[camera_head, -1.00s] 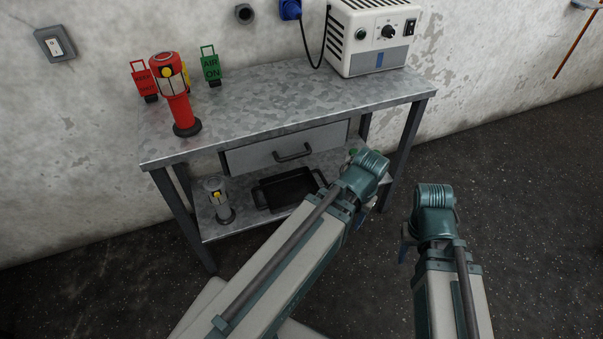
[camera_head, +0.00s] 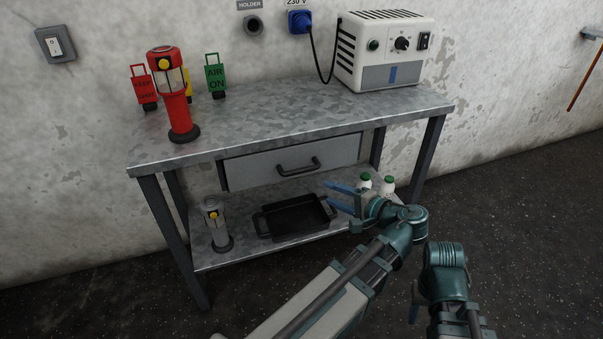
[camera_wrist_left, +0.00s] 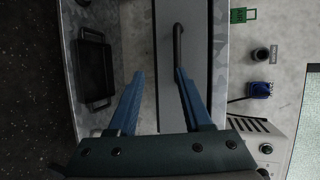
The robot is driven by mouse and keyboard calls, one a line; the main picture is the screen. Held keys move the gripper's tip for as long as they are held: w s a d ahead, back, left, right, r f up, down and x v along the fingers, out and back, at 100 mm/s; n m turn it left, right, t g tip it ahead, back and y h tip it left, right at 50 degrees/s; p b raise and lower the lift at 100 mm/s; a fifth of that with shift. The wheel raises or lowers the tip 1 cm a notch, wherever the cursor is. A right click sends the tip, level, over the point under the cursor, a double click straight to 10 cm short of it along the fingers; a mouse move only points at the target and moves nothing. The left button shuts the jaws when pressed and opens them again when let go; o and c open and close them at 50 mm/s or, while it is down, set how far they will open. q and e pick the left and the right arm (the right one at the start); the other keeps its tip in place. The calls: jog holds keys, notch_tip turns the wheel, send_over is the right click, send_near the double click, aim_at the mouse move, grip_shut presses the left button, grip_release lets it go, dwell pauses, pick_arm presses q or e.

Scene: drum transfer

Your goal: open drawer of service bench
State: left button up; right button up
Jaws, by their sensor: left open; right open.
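The service bench (camera_head: 200,146) has a grey drawer (camera_head: 247,174) under its top, and the drawer looks shut. Its dark bar handle (camera_head: 298,168) is on the drawer front. It also shows in the left wrist view (camera_wrist_left: 177,42). My left gripper (camera_head: 335,196) is open and empty, below and to the right of the handle in the head view. In the left wrist view its blue fingers (camera_wrist_left: 159,74) are spread, with the handle beyond the tips and nearer the right finger. My right gripper (camera_head: 414,302) is low at the right, mostly hidden by its own wrist.
The lower shelf (camera_head: 240,254) holds a grey lantern-like device (camera_head: 216,226), a black tray (camera_head: 292,219) and white bottles with green caps (camera_head: 387,186). A red lantern-like device (camera_head: 178,115), tags and a white power unit (camera_head: 388,50) stand on top. Floor at right is clear.

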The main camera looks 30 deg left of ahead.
aim_at(303, 172)
pick_arm(q)
jog(key=shift+t+y, duration=0.3)
jog(key=shift+y, duration=0.2)
jog(key=x, duration=0.4)
jog(key=r+b+x, duration=0.1)
jog(key=x, duration=0.3)
jog(key=r+b+x, duration=0.1)
jog(key=x, duration=0.4)
jog(key=shift+w+a, duration=0.1)
jog(key=shift+w, duration=0.15)
grip_shut()
dwell(0.8)
